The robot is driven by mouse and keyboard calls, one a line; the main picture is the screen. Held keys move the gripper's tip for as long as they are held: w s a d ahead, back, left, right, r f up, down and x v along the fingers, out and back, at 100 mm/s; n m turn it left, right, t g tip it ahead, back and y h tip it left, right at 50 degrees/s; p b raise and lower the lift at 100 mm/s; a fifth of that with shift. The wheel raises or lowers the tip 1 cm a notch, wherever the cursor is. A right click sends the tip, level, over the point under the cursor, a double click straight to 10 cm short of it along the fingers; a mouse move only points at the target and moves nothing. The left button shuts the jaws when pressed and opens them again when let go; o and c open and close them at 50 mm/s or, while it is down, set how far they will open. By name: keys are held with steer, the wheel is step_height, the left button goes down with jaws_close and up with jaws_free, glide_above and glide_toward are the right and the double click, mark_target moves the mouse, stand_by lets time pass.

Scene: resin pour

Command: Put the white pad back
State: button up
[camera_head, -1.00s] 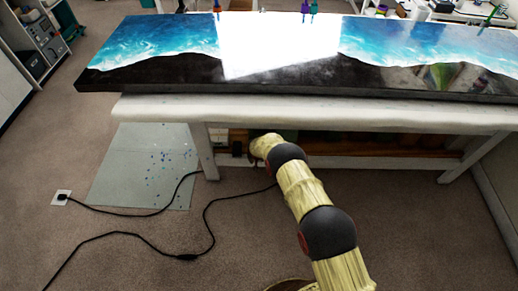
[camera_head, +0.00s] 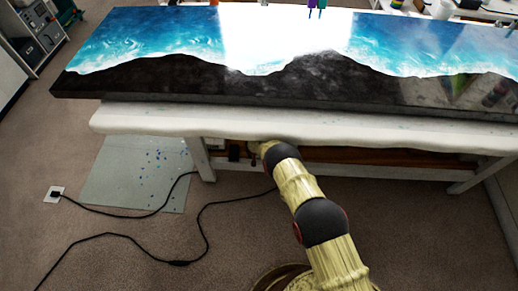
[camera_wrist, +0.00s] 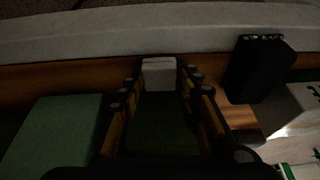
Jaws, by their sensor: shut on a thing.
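The white pad (camera_wrist: 159,67) shows in the wrist view as a small pale block between the fingertips of my gripper (camera_wrist: 160,79). My gripper is shut on it, with one finger on each side. The pad is over or in front of a brown wooden shelf (camera_wrist: 60,88) under the table; I cannot tell whether it touches the shelf. In the head view my arm reaches under the table's front edge, so the gripper and pad are hidden there.
A green box (camera_wrist: 55,132) is left of my gripper. A black object (camera_wrist: 258,70) and a white box (camera_wrist: 300,108) are to the right. The white table edge (camera_head: 300,128) overhangs the shelf, below a blue and black resin slab (camera_head: 180,75). Black cables (camera_head: 120,236) lie on the floor.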

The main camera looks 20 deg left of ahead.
steer(key=shift+r, duration=0.1)
steer(key=shift+c, duration=0.2)
steer(key=o, duration=1.1)
